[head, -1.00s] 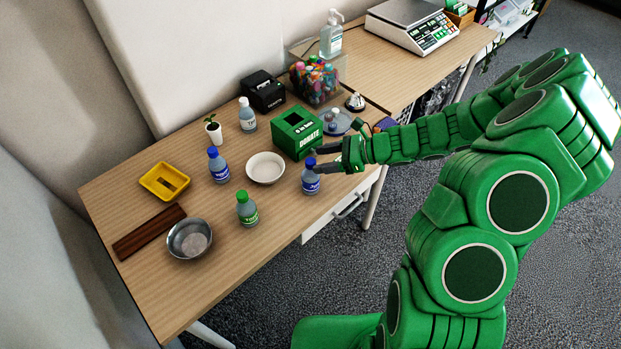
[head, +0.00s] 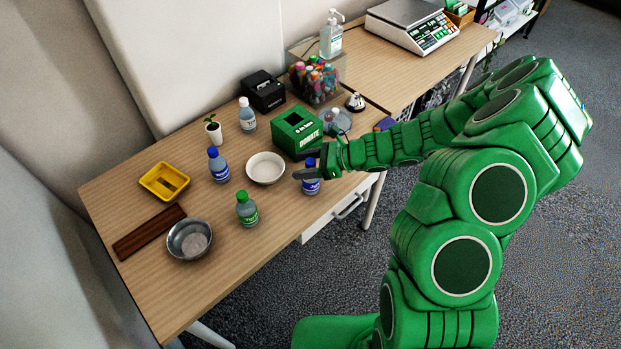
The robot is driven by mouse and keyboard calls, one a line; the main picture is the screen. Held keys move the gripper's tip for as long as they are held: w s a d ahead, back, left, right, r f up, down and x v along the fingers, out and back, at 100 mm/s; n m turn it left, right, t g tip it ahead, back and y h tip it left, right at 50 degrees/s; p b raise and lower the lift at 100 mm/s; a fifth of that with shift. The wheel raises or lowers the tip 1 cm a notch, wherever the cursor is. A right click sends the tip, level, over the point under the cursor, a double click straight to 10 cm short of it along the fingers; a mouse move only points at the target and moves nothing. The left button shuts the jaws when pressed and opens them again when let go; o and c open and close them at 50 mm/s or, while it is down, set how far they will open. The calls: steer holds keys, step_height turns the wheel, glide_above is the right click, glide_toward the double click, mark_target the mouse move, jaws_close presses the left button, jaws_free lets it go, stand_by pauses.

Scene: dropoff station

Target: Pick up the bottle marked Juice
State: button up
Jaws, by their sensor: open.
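A bottle with a blue cap and blue label (head: 311,187) stands upright near the table's front edge; its label is partly readable and seems to begin with "Ju". My gripper (head: 308,168) is open at this bottle, with one dark finger crossing in front of its upper part and the other behind or beside the cap. Whether the fingers touch it I cannot tell. Another blue-capped bottle (head: 218,166) stands further left, its label too small to read surely. A green-capped bottle (head: 247,210) and a white-capped bottle (head: 247,116) also stand on the table (head: 150,290).
A white bowl (head: 265,168) lies left of my gripper, and a green donation box (head: 297,132) stands just behind it. A metal bowl (head: 190,240), yellow tray (head: 150,182) and dark wooden board (head: 148,232) are at the left. The front-left tabletop is clear.

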jaws_close()
steer(key=shift+r, duration=0.15)
stand_by(0.4)
step_height(320, 180, up, 10)
stand_by(0.6)
